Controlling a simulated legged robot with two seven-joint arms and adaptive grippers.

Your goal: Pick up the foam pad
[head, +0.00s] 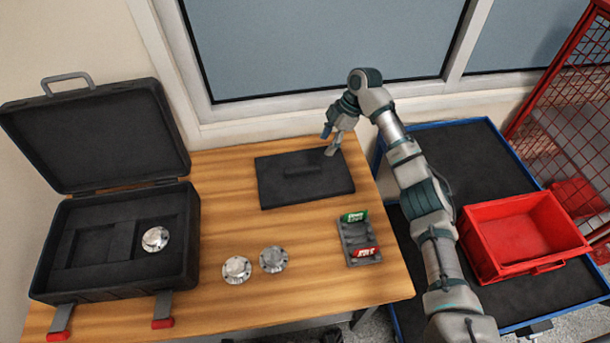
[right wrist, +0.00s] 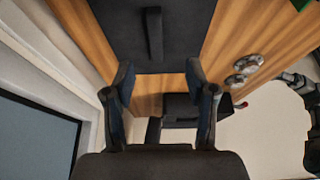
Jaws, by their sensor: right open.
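The foam pad (head: 325,186) is a flat black rectangle with a raised bar across its middle. It lies flat on the wooden table's back right part. It fills the top middle of the right wrist view (right wrist: 185,40), with the bar (right wrist: 154,34) running lengthwise. My right gripper (head: 331,148) hangs over the pad's back right edge. In the right wrist view its two fingers (right wrist: 160,75) are spread apart with nothing between them. I cannot tell the exact gap between the fingertips and the pad. My left gripper does not show.
An open black case (head: 120,292) with one metal disc (head: 155,239) stands left. Two discs (head: 237,270) (head: 273,259) and a grey holder with green and red items (head: 347,243) lie in front. A red bin (head: 520,235) sits on a blue-edged cart (head: 465,150) at right. A window is behind.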

